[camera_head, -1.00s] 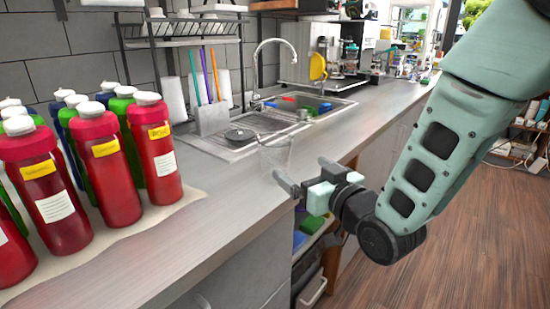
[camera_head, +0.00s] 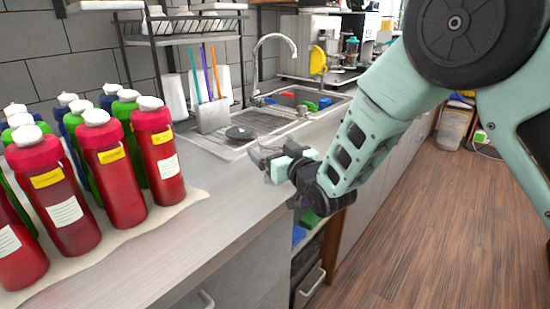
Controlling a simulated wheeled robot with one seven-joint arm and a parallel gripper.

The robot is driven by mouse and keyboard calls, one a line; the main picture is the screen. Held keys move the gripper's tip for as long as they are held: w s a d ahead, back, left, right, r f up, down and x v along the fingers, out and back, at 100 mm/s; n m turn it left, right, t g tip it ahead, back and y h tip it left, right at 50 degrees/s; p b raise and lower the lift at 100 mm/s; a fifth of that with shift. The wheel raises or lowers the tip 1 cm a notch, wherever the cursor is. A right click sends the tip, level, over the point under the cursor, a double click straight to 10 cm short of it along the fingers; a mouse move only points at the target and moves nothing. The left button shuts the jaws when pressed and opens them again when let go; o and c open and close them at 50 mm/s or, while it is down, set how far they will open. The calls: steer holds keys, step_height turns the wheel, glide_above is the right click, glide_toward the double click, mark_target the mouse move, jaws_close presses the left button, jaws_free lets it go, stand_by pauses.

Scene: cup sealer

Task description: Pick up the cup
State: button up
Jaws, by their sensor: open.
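My gripper (camera_head: 260,159) is at the counter's edge, in front of the sink's drainboard. Its jaws are open and point left over the counter. The clear, see-through cup stood on the counter at this spot a second ago. Now I cannot make it out clearly: it is faint, and my gripper covers its place. I cannot tell whether the cup stands between the fingers or touches them.
Several red bottles (camera_head: 114,172) with white caps, with green and blue ones behind, stand on a pale mat (camera_head: 172,212) at left. A sink (camera_head: 325,99) and a utensil holder (camera_head: 212,117) are behind my gripper. The counter (camera_head: 215,235) between mat and gripper is clear.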

steer(key=c, duration=1)
